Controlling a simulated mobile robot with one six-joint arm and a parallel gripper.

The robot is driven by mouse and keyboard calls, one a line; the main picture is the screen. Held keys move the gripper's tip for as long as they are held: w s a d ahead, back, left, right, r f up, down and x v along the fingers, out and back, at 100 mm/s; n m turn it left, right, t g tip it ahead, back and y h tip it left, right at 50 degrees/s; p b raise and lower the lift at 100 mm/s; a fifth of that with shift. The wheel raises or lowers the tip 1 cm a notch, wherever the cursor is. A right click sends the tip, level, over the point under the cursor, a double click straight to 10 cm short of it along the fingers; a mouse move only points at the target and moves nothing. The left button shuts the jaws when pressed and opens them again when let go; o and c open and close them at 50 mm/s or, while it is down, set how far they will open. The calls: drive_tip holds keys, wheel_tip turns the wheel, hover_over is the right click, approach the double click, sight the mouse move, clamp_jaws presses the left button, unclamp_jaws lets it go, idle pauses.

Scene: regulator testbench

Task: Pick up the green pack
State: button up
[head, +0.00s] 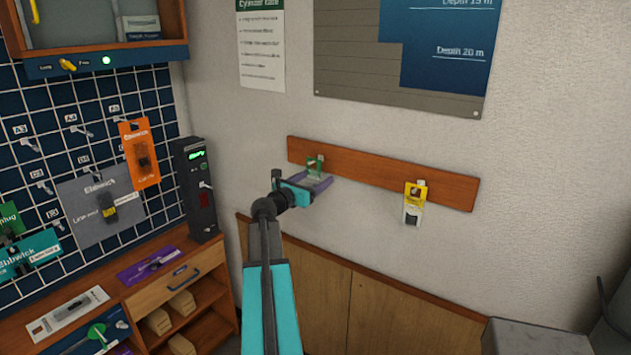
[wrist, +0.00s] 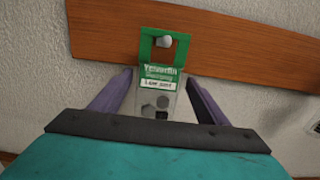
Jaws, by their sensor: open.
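The green pack (wrist: 157,78) hangs from a peg on a wooden wall rail, with a green header on top and a clear lower part holding dark round items. In the head view its green top (head: 315,163) shows just beyond my gripper, which hides part of it. My gripper (head: 318,184) is open, its purple fingers pointing at the wall. In the wrist view the fingers of my gripper (wrist: 158,92) stand on either side of the pack's lower part, with a visible gap on each side. I cannot tell how far they reach around it in depth.
A yellow-and-white pack (head: 414,203) hangs further right on the same wooden rail (head: 450,189). A black box with a green display (head: 197,190) is on the left by the pegboard (head: 85,105). A drawer unit (head: 160,293) stands below.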

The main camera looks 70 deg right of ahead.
drive_tip(key=c, duration=1.1)
drive_tip(key=shift+r, duration=0.2)
drive_tip(key=shift+c, duration=0.2)
drive_tip(key=shift+r+b, duration=0.3)
drive_tip(key=shift+r, duration=0.15)
drive_tip(key=b+v, duration=0.3)
drive_tip(key=v, duration=1.5)
drive_tip(key=shift+b, duration=0.35)
drive_tip(key=shift+r, duration=0.1)
